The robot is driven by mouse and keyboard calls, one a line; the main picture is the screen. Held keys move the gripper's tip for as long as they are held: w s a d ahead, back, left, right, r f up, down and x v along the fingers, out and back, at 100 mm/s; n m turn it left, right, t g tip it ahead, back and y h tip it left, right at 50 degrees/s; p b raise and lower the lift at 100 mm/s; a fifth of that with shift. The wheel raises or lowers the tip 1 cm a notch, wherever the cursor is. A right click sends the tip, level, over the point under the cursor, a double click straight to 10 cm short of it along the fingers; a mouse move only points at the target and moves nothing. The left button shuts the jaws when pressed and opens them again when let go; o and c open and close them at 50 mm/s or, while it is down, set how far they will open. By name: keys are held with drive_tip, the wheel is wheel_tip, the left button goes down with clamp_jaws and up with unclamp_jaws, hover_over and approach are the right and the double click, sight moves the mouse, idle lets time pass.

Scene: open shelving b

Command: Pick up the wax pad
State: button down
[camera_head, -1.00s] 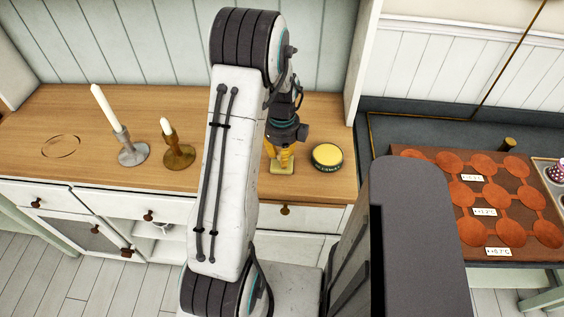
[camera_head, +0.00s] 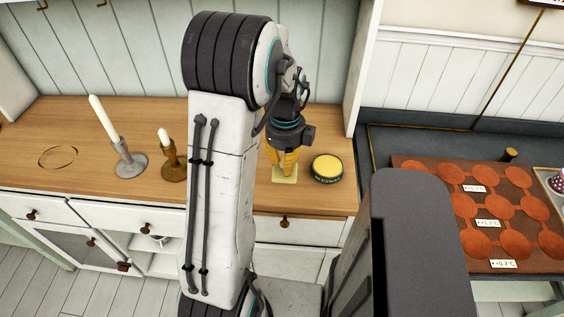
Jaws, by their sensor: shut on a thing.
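The wax pad appears to be the small, pale yellow square (camera_head: 284,177) near the wooden counter's front edge. My gripper (camera_head: 284,168), with yellow fingers, points down and is shut on it. The fingers cover the pad's back part. I cannot tell whether the pad touches the counter or hangs slightly above it. A round dark tin with a yellow top (camera_head: 327,167) stands just to the right of the gripper, apart from it.
A white candle in a grey holder (camera_head: 130,165) and a shorter one in a brown holder (camera_head: 173,168) stand to the left. A brown board with orange discs (camera_head: 506,209) lies on the right. The counter's left part (camera_head: 30,140) is mostly clear.

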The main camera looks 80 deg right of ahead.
drive_tip(key=s+a+r+b, duration=0.1)
drive_tip(key=s+a+r, duration=0.2)
drive_tip(key=a, duration=0.4)
drive_tip(key=shift+a+r, duration=0.25)
drive_tip(key=shift+r, duration=0.65)
drive_tip(key=c, duration=1.5)
unclamp_jaws()
drive_tip(key=shift+c, duration=0.2)
clamp_jaws()
drive_tip(key=shift+w, duration=0.1)
